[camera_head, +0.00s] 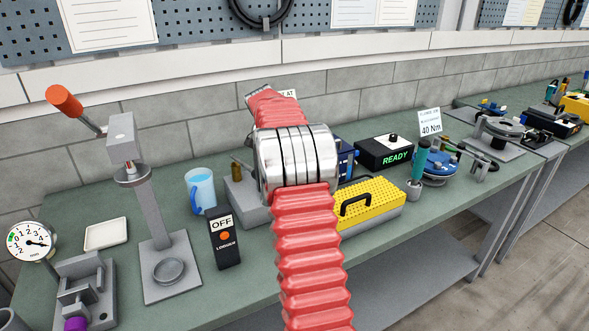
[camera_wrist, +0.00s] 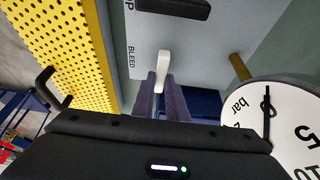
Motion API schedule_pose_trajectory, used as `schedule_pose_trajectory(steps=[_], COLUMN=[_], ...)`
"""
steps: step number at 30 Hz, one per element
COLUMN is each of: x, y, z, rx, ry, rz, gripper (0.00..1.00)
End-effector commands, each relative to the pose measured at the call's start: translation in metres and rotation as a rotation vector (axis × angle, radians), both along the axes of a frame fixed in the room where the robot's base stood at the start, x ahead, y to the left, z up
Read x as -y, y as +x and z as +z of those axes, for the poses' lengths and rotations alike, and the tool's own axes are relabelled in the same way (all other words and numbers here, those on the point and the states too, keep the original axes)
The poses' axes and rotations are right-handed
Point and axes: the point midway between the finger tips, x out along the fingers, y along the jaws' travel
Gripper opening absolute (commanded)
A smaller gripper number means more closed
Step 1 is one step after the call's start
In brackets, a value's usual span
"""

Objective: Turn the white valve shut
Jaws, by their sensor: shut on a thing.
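The white valve handle (camera_wrist: 163,68) shows in the wrist view, standing out from a grey panel (camera_wrist: 205,55) beside the label BLEED. My gripper (camera_wrist: 163,88) has its two dark fingers on either side of the handle's lower part and is shut on it. The handle's upper end sticks out beyond the fingertips; its pivot is not clear. In the head view my arm hides the valve and my gripper.
A round bar gauge (camera_wrist: 285,128) and a brass post (camera_wrist: 240,66) are close on the right. A black handle (camera_wrist: 172,6) is above. A yellow perforated box (camera_head: 368,204) stands beside my arm; a blue mug (camera_head: 202,190) and OFF device (camera_head: 224,240) stand left.

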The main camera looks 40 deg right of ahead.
Motion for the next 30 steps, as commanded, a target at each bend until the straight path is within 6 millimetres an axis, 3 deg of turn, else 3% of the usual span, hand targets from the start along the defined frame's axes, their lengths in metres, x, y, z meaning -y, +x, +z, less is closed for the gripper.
schedule_pose_trajectory(steps=[7, 8, 16, 25, 30], x=[-0.002, -0.002, -0.001, -0.001, -0.006], y=[0.002, 0.002, 0.001, 0.001, 0.003], z=[0.001, 0.001, 0.000, 0.002, 0.014], rx=[0.005, 0.005, 0.003, 0.002, 0.003], ry=[0.001, 0.001, 0.001, 0.000, 0.000], rz=[0.001, 0.001, 0.001, 0.002, 0.002], gripper=[0.00, 0.13, 0.31, 0.31, 0.31])
